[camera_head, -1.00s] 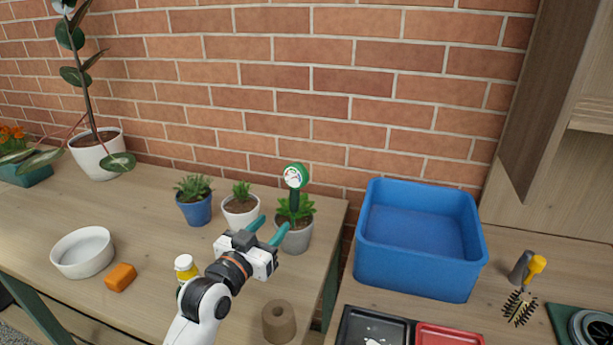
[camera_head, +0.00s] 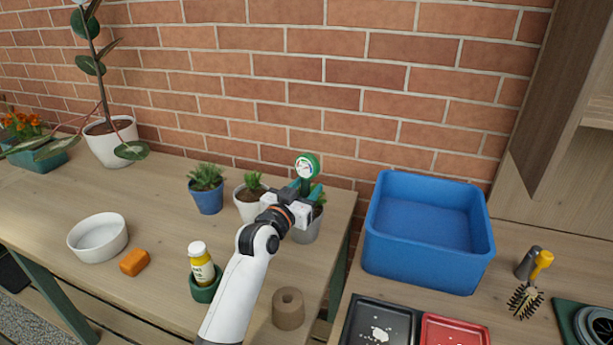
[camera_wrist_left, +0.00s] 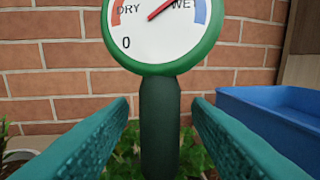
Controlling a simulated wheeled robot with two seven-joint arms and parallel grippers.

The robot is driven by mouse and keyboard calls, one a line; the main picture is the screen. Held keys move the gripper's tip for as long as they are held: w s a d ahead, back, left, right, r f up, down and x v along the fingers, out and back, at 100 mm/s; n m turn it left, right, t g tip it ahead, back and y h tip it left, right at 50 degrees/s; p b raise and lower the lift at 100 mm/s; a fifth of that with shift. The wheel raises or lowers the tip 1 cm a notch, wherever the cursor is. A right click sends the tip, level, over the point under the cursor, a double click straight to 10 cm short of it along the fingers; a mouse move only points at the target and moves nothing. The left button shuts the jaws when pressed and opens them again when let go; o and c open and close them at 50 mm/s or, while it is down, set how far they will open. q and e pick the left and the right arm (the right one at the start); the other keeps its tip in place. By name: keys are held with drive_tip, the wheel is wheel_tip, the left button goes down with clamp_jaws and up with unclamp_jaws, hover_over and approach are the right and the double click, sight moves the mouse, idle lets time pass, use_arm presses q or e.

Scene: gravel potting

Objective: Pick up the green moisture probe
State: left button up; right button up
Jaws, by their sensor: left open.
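The green moisture probe (camera_head: 307,167) has a round dial with a green rim and stands upright in the plant of the grey pot (camera_head: 307,232). In the left wrist view its dial (camera_wrist_left: 163,30) and dark green stem (camera_wrist_left: 159,125) show close up. My left gripper (camera_head: 306,190) is at the probe, just below the dial. In the left wrist view its two teal fingers (camera_wrist_left: 160,125) are open, one on each side of the stem, with a gap on both sides. The lower stem is hidden among leaves. My right gripper is not in view.
A white pot (camera_head: 247,208) and a blue pot (camera_head: 207,198) with small plants stand left of the grey pot. A blue bin (camera_head: 420,255) stands to the right. A yellow bottle (camera_head: 201,265) and a brown cylinder (camera_head: 288,310) stand nearer. The brick wall is close behind.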

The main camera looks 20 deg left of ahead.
sight(305, 167)
use_arm(q)
clamp_jaws()
drive_tip(key=shift+r, duration=0.15)
wheel_tip(305, 167, up, 9)
drive_tip(key=shift+r+p, duration=0.2)
drive_tip(key=shift+p, duration=0.2)
drive_tip(key=shift+r+p, duration=0.45)
drive_tip(key=shift+r, duration=0.3)
drive_tip(key=shift+r+p, duration=1.9)
drive_tip(key=shift+p, duration=0.1)
